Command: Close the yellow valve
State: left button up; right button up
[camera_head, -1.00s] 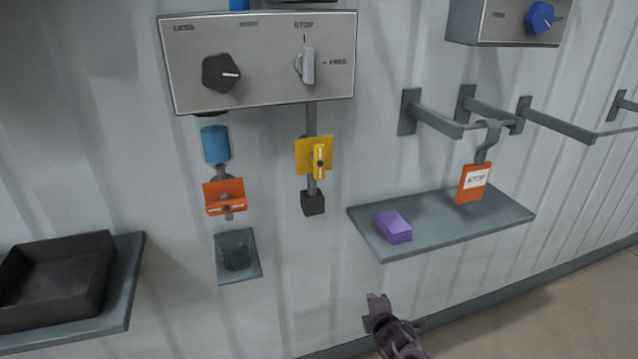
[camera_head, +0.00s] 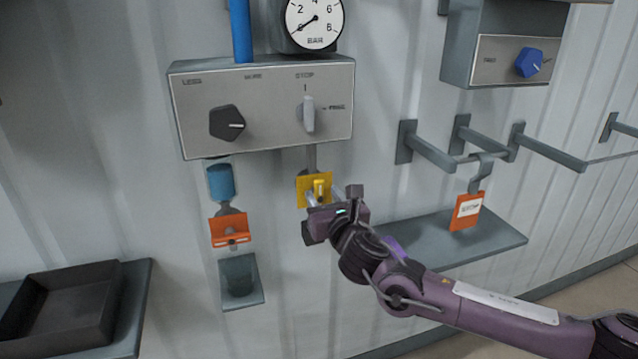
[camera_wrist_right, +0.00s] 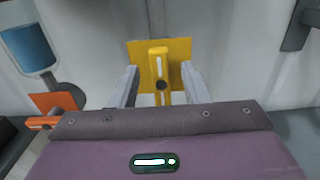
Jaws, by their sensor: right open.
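The yellow valve (camera_head: 315,188) is on a grey pipe below the control box, with a yellow plate and a yellow handle. In the right wrist view the valve handle (camera_wrist_right: 158,68) stands upright, in line with the pipe, with a dark pivot. My right gripper (camera_head: 325,195) is at the valve, coming from the lower right. In the right wrist view its two fingers (camera_wrist_right: 158,88) are apart, one on each side of the handle, with gaps visible. The gripper body hides the lower part of the valve in the head view. My left gripper is not in view.
An orange valve (camera_head: 230,231) sits to the left below a blue cylinder (camera_head: 221,182). The control box (camera_head: 265,105) is above. A shelf (camera_head: 460,242) and hook rails (camera_head: 545,143) are to the right. A black tray (camera_head: 60,310) is at lower left.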

aim_at(320, 191)
jog(key=shift+p+x, duration=0.55)
jog(key=shift+x, duration=1.35)
grip_shut()
